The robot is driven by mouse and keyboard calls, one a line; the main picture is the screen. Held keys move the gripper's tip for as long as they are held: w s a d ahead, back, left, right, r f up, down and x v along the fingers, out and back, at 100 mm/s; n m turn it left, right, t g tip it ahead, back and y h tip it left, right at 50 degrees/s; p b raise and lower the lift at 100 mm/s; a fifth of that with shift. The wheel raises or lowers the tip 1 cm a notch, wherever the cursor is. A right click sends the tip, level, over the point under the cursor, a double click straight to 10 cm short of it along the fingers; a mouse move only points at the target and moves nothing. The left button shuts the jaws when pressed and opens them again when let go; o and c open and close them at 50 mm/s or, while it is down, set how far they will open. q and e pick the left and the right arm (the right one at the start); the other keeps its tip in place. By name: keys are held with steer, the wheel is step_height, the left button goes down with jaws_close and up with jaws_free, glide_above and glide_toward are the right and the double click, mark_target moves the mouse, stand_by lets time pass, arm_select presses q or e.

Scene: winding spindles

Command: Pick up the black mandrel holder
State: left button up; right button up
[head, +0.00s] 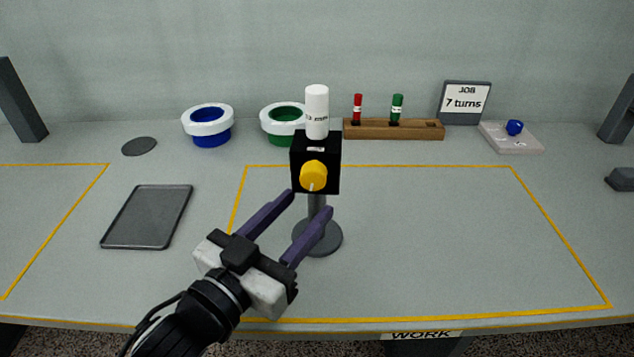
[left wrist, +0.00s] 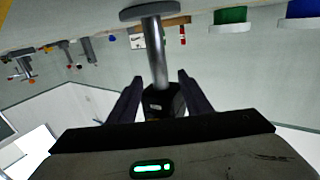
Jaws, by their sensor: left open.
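The black mandrel holder (head: 329,181) is a black box with a yellow knob (head: 313,174) on its front. It stands upright on a grey post with a round grey base (head: 322,242), and a white cylinder (head: 317,107) stands on its top. My left gripper (head: 311,202) is open, its purple fingers pointing at the holder from the front left, with the tips near the lower part of the box. The left wrist view shows the black box (left wrist: 160,101) between the two spread fingers (left wrist: 156,76), with a gap on either side. My right gripper is out of view.
Behind stand a blue ring spool (head: 208,133), a green one (head: 279,138) and a wooden rack (head: 369,131) with red and green pegs. A grey tray (head: 147,217) lies at left. A sign (head: 465,102) reads "7 turns". The yellow-outlined area right of the holder is clear.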

mark_target(312, 198)
arm_select(q)
steer(key=x, duration=0.5)
jaws_close()
steer(key=shift+r, duration=0.15)
